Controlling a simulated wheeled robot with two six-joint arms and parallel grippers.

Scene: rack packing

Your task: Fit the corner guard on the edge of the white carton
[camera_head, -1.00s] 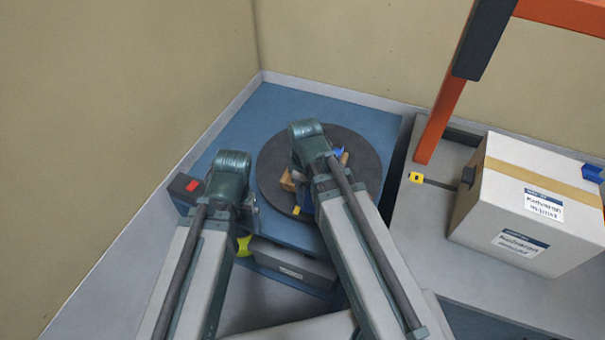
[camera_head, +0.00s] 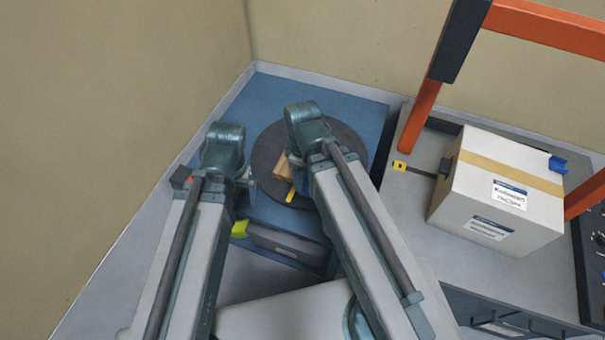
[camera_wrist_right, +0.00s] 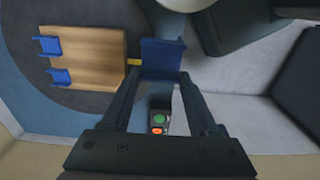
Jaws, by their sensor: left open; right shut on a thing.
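The white carton (camera_head: 480,208) stands on a grey surface at the right of the head view, with a tan tape band. A blue corner guard (camera_head: 557,165) sits on its far right top edge, and a dark piece (camera_head: 446,166) is at its left top edge. My right gripper (camera_wrist_right: 160,80) is shut on another blue corner guard (camera_wrist_right: 163,56) in the right wrist view, beside a wooden block (camera_wrist_right: 95,57) that carries two blue guards (camera_wrist_right: 47,46). My left gripper (camera_head: 249,186) is open, left of the dark round plate (camera_head: 265,150).
The round plate lies on a blue table (camera_head: 283,90) in the wall corner. An orange frame (camera_head: 420,115) with a dark pad rises behind the carton. A grey box (camera_head: 288,246) is at the blue table's front.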

